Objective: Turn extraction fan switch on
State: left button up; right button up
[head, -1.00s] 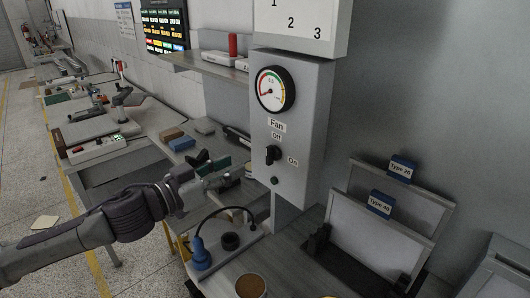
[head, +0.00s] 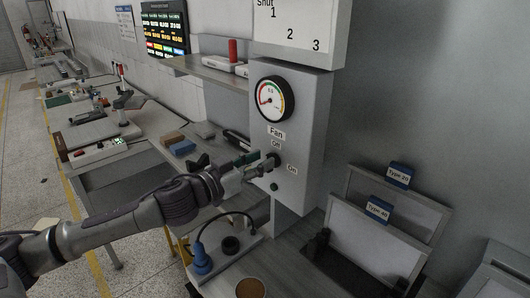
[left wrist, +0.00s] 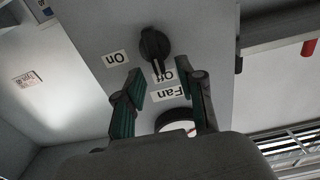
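The fan switch is a black rotary knob (left wrist: 154,44) on the front of a grey box (head: 297,140). In the head view, the knob (head: 275,160) sits below the "Off" label, with "On" to its lower right. In the upside-down left wrist view, the knob's handle points toward "Off". My left gripper (head: 258,163) is at the knob's left in the head view. Its fingers (left wrist: 167,88) are apart with nothing between them, and their tips are close to the knob; contact is not clear. My right gripper is not in view.
A round gauge (head: 272,99) is above the switch, and a small greenish round button (head: 274,187) below. A shelf (head: 205,68) is at the left. A blue plug (head: 201,258) with a cable stands on the bench below. Framed panels (head: 375,235) stand at right.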

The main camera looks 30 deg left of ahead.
pick_arm(q)
jog(key=shift+p+x, duration=0.4)
jog(key=shift+x, duration=0.7)
jog(key=shift+s, duration=0.1)
jog(key=shift+c, duration=0.3)
jog(key=shift+s, duration=0.15)
grip_shut()
